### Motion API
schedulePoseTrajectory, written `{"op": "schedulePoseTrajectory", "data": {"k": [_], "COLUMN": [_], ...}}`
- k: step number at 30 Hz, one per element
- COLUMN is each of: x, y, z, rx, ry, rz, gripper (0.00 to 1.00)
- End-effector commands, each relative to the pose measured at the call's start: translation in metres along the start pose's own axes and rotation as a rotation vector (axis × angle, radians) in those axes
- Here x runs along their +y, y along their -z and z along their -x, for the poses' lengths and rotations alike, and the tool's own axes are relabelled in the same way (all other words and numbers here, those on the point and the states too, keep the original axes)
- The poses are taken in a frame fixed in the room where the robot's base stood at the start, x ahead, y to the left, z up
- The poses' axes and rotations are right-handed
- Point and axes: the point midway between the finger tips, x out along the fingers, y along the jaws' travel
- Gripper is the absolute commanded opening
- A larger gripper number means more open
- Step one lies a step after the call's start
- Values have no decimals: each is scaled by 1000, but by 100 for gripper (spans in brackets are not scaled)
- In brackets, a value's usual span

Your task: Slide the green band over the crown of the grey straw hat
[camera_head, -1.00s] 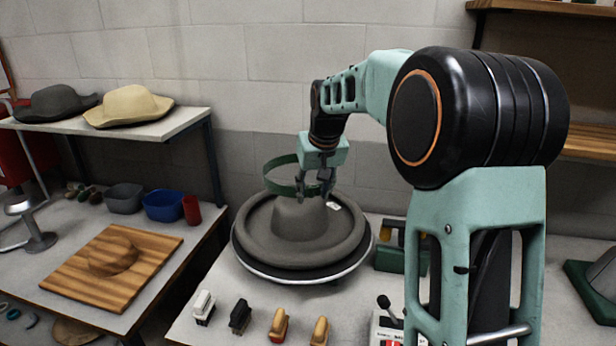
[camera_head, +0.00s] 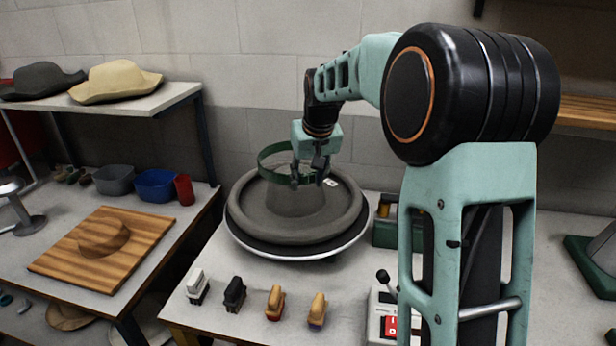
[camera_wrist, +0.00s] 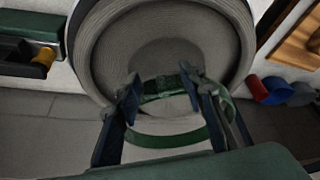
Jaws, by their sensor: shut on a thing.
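The grey straw hat (camera_head: 250,222) sits crown up on a round, pale-edged stand at the middle of the table. My gripper (camera_head: 308,178) is shut on the green band (camera_head: 262,162), at the band's near right side. The band is an open ring held over the crown, its lower edge overlapping the crown top in the head view. I cannot tell whether it touches. In the wrist view the hat (camera_wrist: 215,45) fills the upper middle; the band (camera_wrist: 170,142) shows between and below the fingers (camera_wrist: 163,90). My fingers hide part of the crown.
Several small brushes (camera_head: 235,294) stand along the front edge. A control box with a red switch (camera_head: 390,326) is at front right, a green device (camera_head: 385,233) right of the hat. A wooden board (camera_head: 75,268) and bins (camera_head: 155,185) lie on the left table. Other hats (camera_head: 115,82) rest on a shelf.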

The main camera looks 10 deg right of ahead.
Motion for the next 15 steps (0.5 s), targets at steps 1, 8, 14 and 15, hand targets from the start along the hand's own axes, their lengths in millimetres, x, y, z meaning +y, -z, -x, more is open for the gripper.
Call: {"op": "schedulePoseTrajectory", "data": {"k": [1,8,14,15], "x": [0,0,0,0], "y": [-3,-10,-16,-17], "z": [-7,-24,-39,-42], "rx": [0,-1,0,0], "ry": [0,0,0,0], "rz": [0,0,0,0], "gripper": [20,20,20,20]}}
